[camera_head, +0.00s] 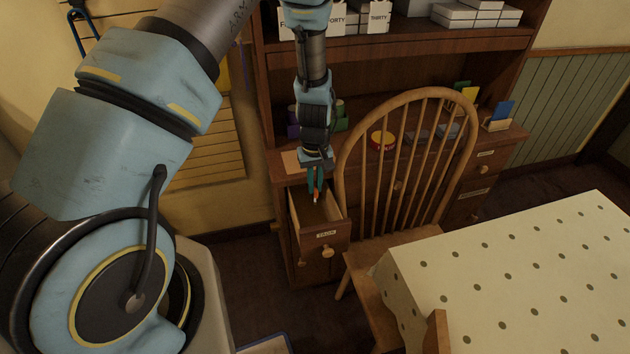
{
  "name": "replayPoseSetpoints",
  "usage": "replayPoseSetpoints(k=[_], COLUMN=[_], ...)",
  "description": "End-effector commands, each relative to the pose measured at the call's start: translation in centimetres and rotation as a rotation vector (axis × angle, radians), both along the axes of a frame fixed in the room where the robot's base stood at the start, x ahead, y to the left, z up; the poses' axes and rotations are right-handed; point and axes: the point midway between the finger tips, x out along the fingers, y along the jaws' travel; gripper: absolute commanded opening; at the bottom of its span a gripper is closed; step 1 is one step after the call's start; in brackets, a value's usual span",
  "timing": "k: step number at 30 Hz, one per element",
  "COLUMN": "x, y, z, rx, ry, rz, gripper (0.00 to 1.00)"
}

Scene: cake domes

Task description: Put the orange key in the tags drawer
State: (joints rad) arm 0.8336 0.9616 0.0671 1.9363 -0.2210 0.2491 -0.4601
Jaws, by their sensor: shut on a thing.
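My gripper (315,184) points down over the open drawer at the left of the desk. Its teal fingers are shut on the orange key (316,196), which shows as a small orange piece with a pale tip at the fingertips. The drawer (312,240) is pulled out, with a small label on its front that is too small to read for sure and a round wooden knob. The key is above or just inside the drawer opening; I cannot tell its exact height. The visible part of the drawer's inside looks empty.
A wooden spindle-back chair (345,150) stands close to the right of the drawer. A table with a dotted cloth (520,270) fills the lower right. On the desk (284,170) are a red and yellow tin (382,140), dark green containers and card holders. Boxes line the shelf above.

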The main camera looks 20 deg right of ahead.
Motion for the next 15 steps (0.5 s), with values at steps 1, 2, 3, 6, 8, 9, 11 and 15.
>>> replayPoseSetpoints(k=[1,2,3,6,8,9,11,15], x=[0.0,0.0,0.0,0.0,0.0,0.0,0.0,0.0], y=[0.0,0.0,0.0,0.0,0.0,0.0,0.0,0.0], z=[-1.1,-1.4,-1.9,-3.0,-3.7,-4.1,-4.8,-6.2], rx=[0.001,0.001,0.001,0.001,0.001,0.001,0.001,0.001], ry=[0.001,0.001,0.001,0.001,0.001,0.001,0.001,0.001], rz=[0.0,0.0,0.0,0.0,-0.001,-0.001,-0.001,-0.001], gripper=[0.0,0.0,0.0,0.0,0.0,0.0,0.0,0.0])
